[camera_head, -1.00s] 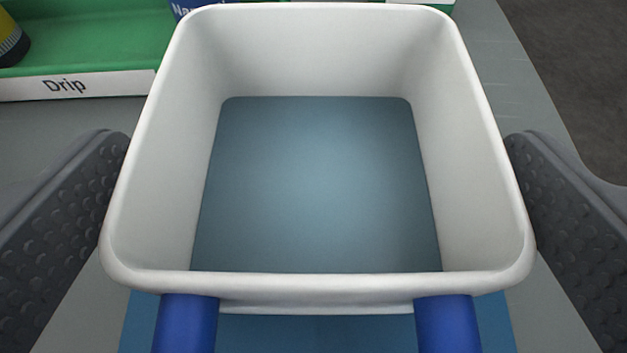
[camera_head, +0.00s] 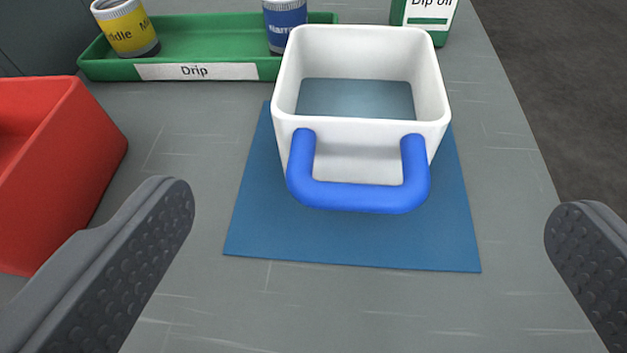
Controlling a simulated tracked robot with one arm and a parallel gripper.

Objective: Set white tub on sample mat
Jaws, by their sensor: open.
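The white tub (camera_head: 362,105) stands upright on the blue sample mat (camera_head: 350,238), over its far part. Its blue handle (camera_head: 360,196) faces me. The inside floor of the tub looks blue-grey, and no objects show in it. The near part of the mat is bare; the tub hides much of its far part. My gripper (camera_head: 372,225) is open and empty. Its two dark fingers are wide apart on the near side of the tub, left and right of the mat, and do not touch the tub.
A green tray (camera_head: 200,38) labelled "Drip" lies behind, holding a yellow can (camera_head: 126,30) and a blue can (camera_head: 284,22). A green-and-white carton (camera_head: 424,20) stands behind the tub. A red bin (camera_head: 75,165) is at left. The table (camera_head: 510,215) ends at right.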

